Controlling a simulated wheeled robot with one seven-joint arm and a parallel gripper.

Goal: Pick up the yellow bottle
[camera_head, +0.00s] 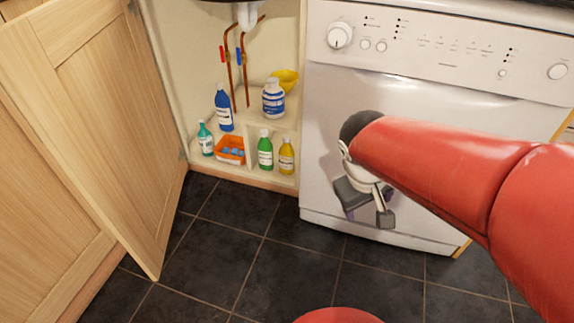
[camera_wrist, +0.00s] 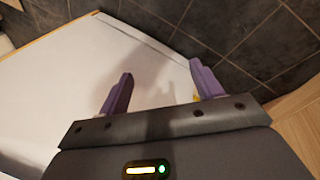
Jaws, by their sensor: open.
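The yellow bottle (camera_head: 286,156) stands upright with a white label at the right end of the low cabinet shelf, next to the washing machine. A green bottle (camera_head: 265,150) stands just left of it. My gripper (camera_head: 366,215) is in front of the machine, to the right of the bottle and lower in the picture, apart from it. In the wrist view its two purple fingers (camera_wrist: 161,72) are spread with nothing held between them. A small yellow patch shows beside the right finger there; I cannot tell what it is.
The white washing machine (camera_head: 430,85) stands behind my gripper. The open wooden cabinet door (camera_head: 95,110) is at left. An orange tray (camera_head: 231,157), a teal bottle (camera_head: 206,140), a blue bottle (camera_head: 223,108), a white-and-blue jar (camera_head: 273,100) and a yellow bowl (camera_head: 288,79) share the cabinet. The tiled floor (camera_head: 225,235) is clear.

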